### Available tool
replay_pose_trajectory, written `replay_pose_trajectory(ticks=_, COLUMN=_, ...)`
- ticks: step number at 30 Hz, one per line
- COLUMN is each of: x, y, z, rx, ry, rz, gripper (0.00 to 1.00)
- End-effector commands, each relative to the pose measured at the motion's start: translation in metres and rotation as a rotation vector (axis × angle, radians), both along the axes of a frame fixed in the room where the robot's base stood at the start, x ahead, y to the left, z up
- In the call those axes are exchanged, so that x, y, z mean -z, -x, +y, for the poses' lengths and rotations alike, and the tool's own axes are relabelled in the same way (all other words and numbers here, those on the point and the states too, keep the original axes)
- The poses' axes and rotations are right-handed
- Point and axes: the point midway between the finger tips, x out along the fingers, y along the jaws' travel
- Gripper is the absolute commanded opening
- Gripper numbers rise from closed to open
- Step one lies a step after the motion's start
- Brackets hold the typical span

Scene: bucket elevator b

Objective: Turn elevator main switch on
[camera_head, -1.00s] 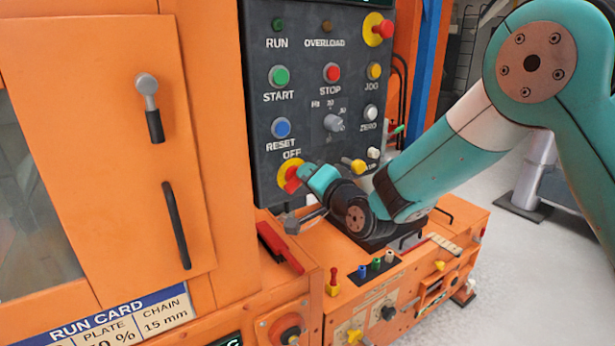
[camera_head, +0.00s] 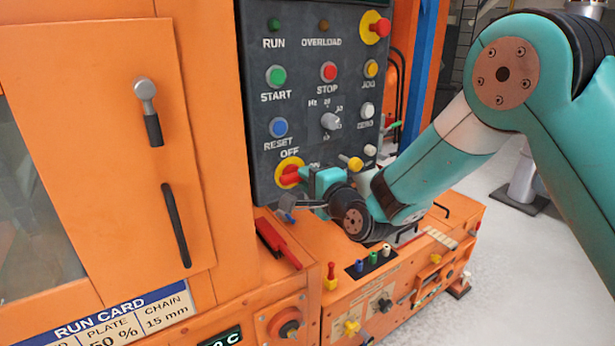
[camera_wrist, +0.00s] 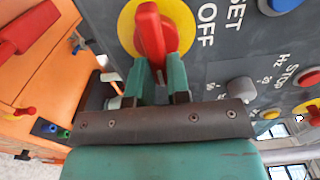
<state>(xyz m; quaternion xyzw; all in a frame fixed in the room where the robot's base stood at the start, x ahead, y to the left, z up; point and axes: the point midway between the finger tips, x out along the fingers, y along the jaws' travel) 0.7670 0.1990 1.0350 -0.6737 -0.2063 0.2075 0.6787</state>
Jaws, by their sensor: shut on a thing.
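The main switch is a red handle on a round yellow disc (camera_head: 281,183) at the lower left of the dark control panel, with OFF printed above it and ON to its right. The red handle (camera_head: 289,175) lies about level across the disc. My gripper (camera_head: 304,177) is at the handle from the right, shut on it. In the wrist view the red handle (camera_wrist: 151,35) sits between the two teal fingertips (camera_wrist: 160,82), in line with them. OFF shows beside the yellow disc (camera_wrist: 128,28) there. My gripper partly hides the ON label in the head view.
The panel (camera_head: 262,120) carries START, STOP, JOG and RESET buttons, a grey knob (camera_head: 330,121) and a yellow knob (camera_head: 351,162) close to my gripper. A red handle (camera_head: 278,243) and an orange console (camera_head: 400,285) lie below. Open floor is at right.

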Motion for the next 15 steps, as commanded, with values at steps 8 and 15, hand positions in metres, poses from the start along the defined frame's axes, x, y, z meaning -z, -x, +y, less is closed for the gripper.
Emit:
replay_pose_trajectory(ticks=8, x=0.0025, y=0.0009, z=-0.0005, rx=0.000, ry=-0.007, rz=0.011, gripper=0.00)
replay_pose_trajectory(ticks=15, x=0.0024, y=0.0009, z=-0.0003, rx=-0.001, ry=-0.007, rz=0.011, gripper=0.35)
